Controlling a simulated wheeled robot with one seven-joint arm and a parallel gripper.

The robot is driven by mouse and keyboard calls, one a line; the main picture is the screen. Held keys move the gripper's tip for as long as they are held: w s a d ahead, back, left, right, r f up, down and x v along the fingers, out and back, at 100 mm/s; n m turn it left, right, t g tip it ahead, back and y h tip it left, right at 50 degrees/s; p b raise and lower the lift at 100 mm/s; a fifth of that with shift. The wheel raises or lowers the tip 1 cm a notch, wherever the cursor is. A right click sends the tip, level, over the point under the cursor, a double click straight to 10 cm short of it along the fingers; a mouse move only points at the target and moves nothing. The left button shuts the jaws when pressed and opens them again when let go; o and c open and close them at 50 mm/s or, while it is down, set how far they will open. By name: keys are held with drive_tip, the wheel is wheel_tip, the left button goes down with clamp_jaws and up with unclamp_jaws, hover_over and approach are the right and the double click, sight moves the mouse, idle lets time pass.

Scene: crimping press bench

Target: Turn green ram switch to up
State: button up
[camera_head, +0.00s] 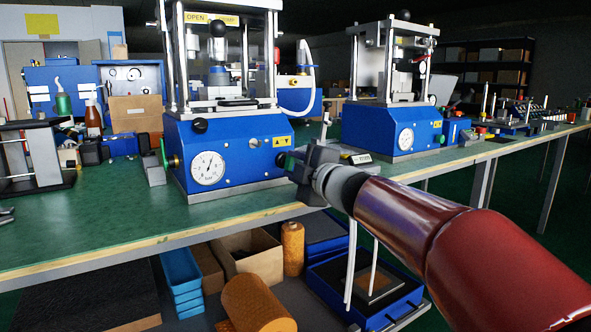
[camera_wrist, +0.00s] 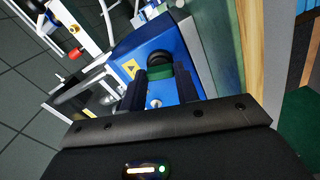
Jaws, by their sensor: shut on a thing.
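The green ram switch (camera_wrist: 158,72) is a dark green knob on the side of the blue press base (camera_head: 230,150). In the wrist view it sits between the two dark fingers of my gripper (camera_wrist: 161,88), which are shut on it. In the head view, my gripper (camera_head: 289,162) reaches in from the right to the right side of the press base, and a bit of green shows at its tips. The gripper hides most of the switch there, and I cannot tell which position it points to.
A round gauge (camera_head: 208,168) and yellow label (camera_head: 283,141) are on the press base. A second blue press (camera_head: 385,130) stands further right on the green bench (camera_head: 105,215). Bins and orange rolls (camera_head: 258,303) lie on the lower shelf.

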drive_tip(key=shift+f+n+b, duration=0.1)
drive_tip(key=shift+n+b, duration=0.25)
drive_tip(key=shift+n, duration=1.15)
drive_tip(key=o, duration=1)
drive_tip(key=v, duration=0.7)
drive_tip(key=shift+s+d, duration=0.25)
drive_tip(key=shift+s, duration=0.1)
